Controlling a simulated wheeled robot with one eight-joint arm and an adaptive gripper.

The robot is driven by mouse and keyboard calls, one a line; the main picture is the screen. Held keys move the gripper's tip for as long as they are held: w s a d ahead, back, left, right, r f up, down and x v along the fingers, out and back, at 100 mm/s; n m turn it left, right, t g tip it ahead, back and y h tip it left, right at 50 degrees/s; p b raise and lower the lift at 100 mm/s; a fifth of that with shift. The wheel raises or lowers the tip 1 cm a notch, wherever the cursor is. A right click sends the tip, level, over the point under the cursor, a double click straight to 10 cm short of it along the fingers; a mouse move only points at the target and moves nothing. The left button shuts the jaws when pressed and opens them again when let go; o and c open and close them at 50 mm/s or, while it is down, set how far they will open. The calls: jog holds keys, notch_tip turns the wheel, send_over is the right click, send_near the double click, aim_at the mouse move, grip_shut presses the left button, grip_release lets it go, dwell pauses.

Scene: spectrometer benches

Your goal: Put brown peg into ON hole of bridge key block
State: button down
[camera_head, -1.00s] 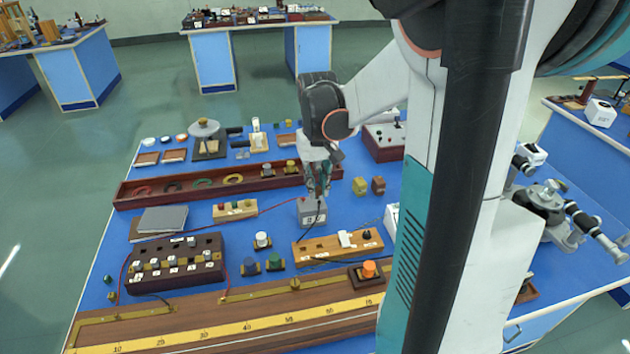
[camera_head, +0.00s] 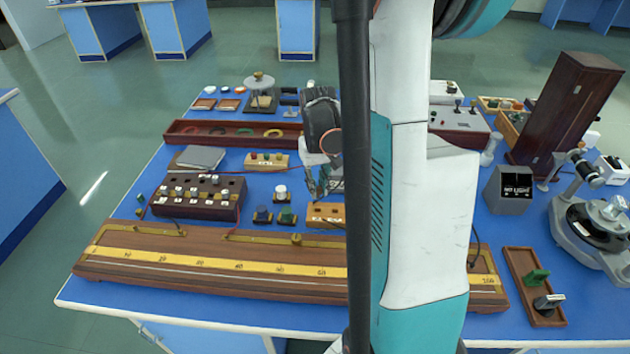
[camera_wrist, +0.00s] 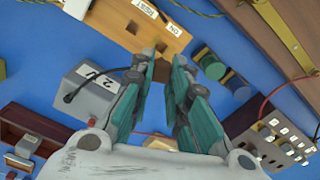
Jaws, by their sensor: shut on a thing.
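The brown peg (camera_wrist: 162,71) is between the fingertips of my gripper (camera_wrist: 160,70), which is shut on it; its lower end is hard to make out. The light wooden bridge key block (camera_wrist: 116,18), with square holes and labels ON and REST, lies just past the fingertips in the wrist view. The peg looks close to a hole edge, but I cannot tell whether it touches or is above the block. In the head view my gripper (camera_head: 320,182) is above the left part of the block (camera_head: 318,220). My column hides the block's right part.
A grey 2 V box (camera_wrist: 92,95) with a black lead stands beside the fingers. Green (camera_wrist: 209,64) and blue (camera_wrist: 236,85) round-topped items are on the other side. A dark plug box (camera_head: 195,209) and a long scale board (camera_head: 200,283) are nearby.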

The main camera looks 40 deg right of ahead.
jog(key=shift+f, duration=0.3)
jog(key=shift+f+b, duration=2.45)
jog(key=shift+f, duration=0.65)
jog(key=c, duration=1.4)
grip_release()
jog(key=shift+c, duration=0.2)
jog(key=shift+r, duration=0.15)
notch_tip(320, 180, up, 12)
jog(key=shift+f, duration=0.1)
jog(key=shift+s, duration=0.15)
